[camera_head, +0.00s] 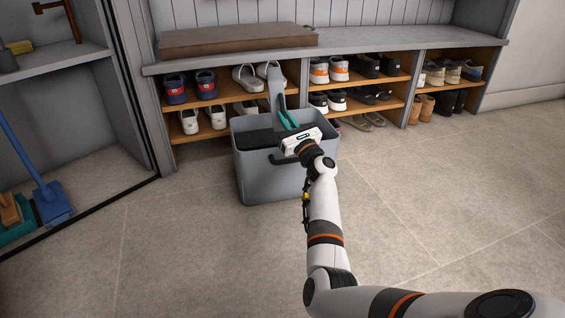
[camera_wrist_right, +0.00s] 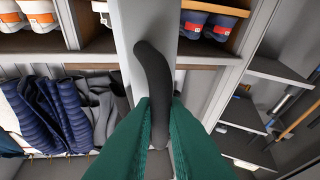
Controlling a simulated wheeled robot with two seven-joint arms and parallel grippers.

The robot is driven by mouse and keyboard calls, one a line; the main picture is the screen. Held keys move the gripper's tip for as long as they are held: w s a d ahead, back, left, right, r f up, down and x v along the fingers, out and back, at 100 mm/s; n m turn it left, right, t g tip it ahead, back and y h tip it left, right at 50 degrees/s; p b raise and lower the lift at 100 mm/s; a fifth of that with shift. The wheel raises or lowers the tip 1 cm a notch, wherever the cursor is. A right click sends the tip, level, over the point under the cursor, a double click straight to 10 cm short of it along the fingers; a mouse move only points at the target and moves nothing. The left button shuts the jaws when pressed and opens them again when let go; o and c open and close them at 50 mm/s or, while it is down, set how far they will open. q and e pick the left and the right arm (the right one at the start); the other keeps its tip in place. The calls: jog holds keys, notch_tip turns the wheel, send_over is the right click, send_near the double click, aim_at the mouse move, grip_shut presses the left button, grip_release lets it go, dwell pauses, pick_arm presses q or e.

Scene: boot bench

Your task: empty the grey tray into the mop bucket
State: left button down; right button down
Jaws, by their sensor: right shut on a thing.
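The grey mop bucket (camera_head: 262,175) stands on the floor in front of the bench, with a dark insert (camera_head: 258,138) in its top. The grey tray (camera_head: 276,88) shows as a narrow upright strip at the bucket's back, tipped on edge. In the right wrist view the tray (camera_wrist_right: 135,25) has a curved black handle (camera_wrist_right: 153,70). My right gripper (camera_head: 288,118), with green fingers, is shut on that handle above the bucket. The fingers also show in the wrist view (camera_wrist_right: 160,108). The tray's lower end and any contents are hidden. My left gripper is out of view.
Directly behind the bucket is a bench (camera_head: 410,48) with shelves of several shoes and a brown cushion (camera_head: 235,40) on top. An open closet at left holds a blue broom (camera_head: 52,200) and a teal dustpan (camera_head: 18,232). The tiled floor in front is clear.

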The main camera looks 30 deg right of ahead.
dwell(0.4)
jog(key=shift+s+d+f+m+t+h, duration=0.15)
jog(key=shift+d+m+h, duration=0.2)
jog(key=shift+m, duration=0.3)
jog(key=shift+s+d+f+m+t+h, duration=0.15)
jog(key=shift+m+h, duration=0.3)
jog(key=shift+m, duration=0.2)
